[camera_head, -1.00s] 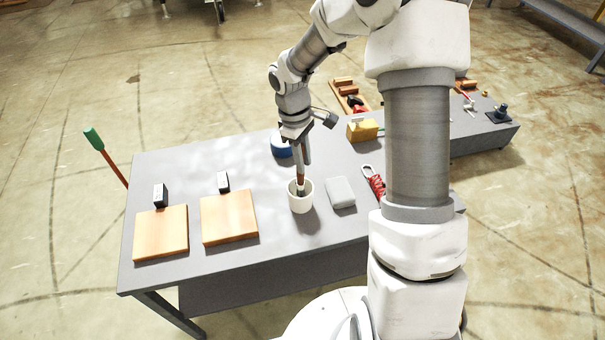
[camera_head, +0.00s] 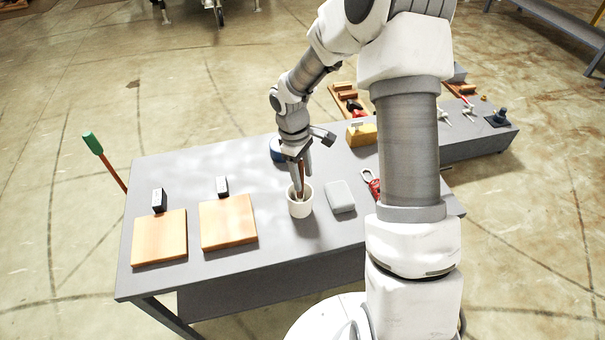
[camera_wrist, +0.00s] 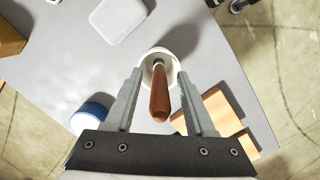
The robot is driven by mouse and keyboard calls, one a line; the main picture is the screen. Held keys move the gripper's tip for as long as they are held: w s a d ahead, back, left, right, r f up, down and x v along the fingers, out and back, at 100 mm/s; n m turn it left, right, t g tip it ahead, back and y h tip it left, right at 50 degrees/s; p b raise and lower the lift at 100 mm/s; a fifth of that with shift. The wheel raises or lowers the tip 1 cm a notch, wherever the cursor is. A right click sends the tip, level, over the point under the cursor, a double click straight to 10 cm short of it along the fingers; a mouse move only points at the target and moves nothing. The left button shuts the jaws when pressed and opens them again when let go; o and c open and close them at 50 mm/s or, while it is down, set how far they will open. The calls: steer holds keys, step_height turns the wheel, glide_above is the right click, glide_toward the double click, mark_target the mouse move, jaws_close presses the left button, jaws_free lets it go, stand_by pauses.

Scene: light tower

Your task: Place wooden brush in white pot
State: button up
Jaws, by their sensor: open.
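The white pot (camera_head: 300,208) stands upright on the grey table, and its round rim also shows in the wrist view (camera_wrist: 174,56). The wooden brush (camera_wrist: 160,94) has its lower end inside the pot and its brown handle sticking up. In the head view the brush (camera_head: 301,181) is partly covered by the fingers. My gripper (camera_wrist: 165,101) is open, with one finger on each side of the handle and visible gaps between. In the head view my gripper (camera_head: 299,184) is just above the pot.
A grey-white block (camera_head: 340,197) lies right of the pot. Two wooden boards (camera_head: 228,221) (camera_head: 159,238) with small dark blocks lie to the left. A blue round thing (camera_head: 277,150) is behind the gripper. A red tool (camera_head: 371,186) and a yellow block (camera_head: 361,134) are to the right.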

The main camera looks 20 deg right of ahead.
steer(key=r, duration=0.7)
steer(key=w+a+r+p, duration=0.1)
steer(key=r, duration=0.3)
steer(key=shift+w, duration=0.1)
steer(key=shift+a+r, duration=0.1)
steer(key=shift+r, duration=0.55)
steer(key=s+r+m+t, duration=0.3)
steer(key=s+r+m, duration=0.1)
steer(key=s+r, duration=0.6)
steer(key=s+r+m+t+y, duration=0.1)
steer(key=s+r+m+t, duration=0.2)
steer(key=s, duration=1)
steer(key=shift+d+r+m+t, duration=0.35)
steer(key=shift+r+m, duration=0.75)
steer(key=shift+r, duration=0.65)
